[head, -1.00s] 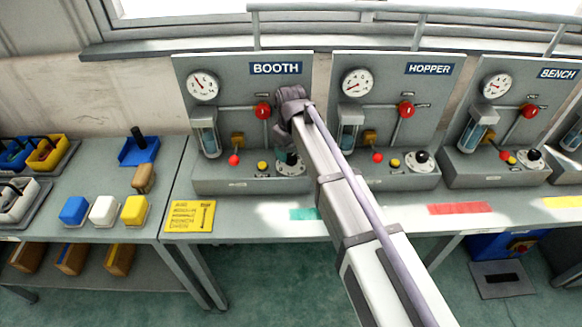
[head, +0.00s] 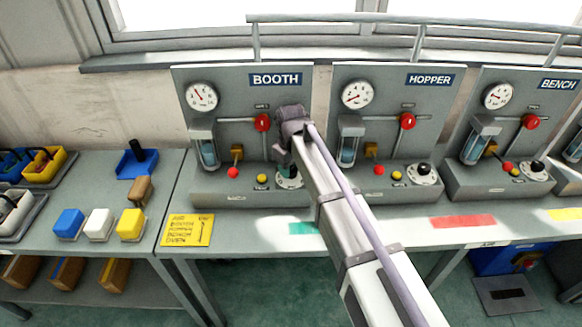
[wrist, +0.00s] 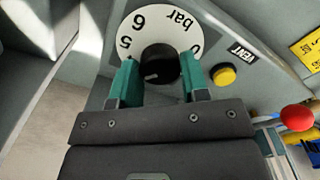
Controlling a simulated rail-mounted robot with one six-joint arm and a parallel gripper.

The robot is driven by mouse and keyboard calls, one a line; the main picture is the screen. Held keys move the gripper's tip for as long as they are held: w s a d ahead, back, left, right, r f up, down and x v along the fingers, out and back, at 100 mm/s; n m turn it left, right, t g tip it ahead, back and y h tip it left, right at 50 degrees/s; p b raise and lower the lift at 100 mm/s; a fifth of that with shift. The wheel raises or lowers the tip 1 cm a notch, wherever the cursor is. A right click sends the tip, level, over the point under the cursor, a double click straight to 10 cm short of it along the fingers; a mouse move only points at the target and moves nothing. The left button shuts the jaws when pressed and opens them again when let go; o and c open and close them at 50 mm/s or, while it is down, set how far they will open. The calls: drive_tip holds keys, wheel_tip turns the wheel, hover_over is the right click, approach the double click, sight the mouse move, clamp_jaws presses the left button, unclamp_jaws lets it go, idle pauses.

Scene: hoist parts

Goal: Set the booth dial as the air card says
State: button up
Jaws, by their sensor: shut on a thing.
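The booth dial is a black knob (wrist: 158,68) on a round white scale plate (head: 290,183) at the right of the BOOTH panel's base. My gripper (wrist: 159,61) is shut on the knob, with a teal finger on each side. In the wrist view the scale shows "5", "6", "bar" and part of a "0". A small pale mark shows on the knob's near side; the setting cannot be read surely. In the head view my gripper hides most of the knob. The yellow air card (head: 188,230) lies on the bench front; its small text is hard to read.
The booth panel (head: 225,160) has a gauge (head: 202,96), a red valve knob (head: 262,122), a red ball knob (head: 233,173) and a yellow VENT button (wrist: 224,76) beside the dial. Similar HOPPER (head: 395,150) and BENCH panels stand to the right. Coloured blocks are at left.

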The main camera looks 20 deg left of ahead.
drive_tip(key=shift+m, duration=0.3)
drive_tip(key=m, duration=0.3)
drive_tip(key=shift+m, duration=2.1)
drive_tip(key=o, duration=0.9)
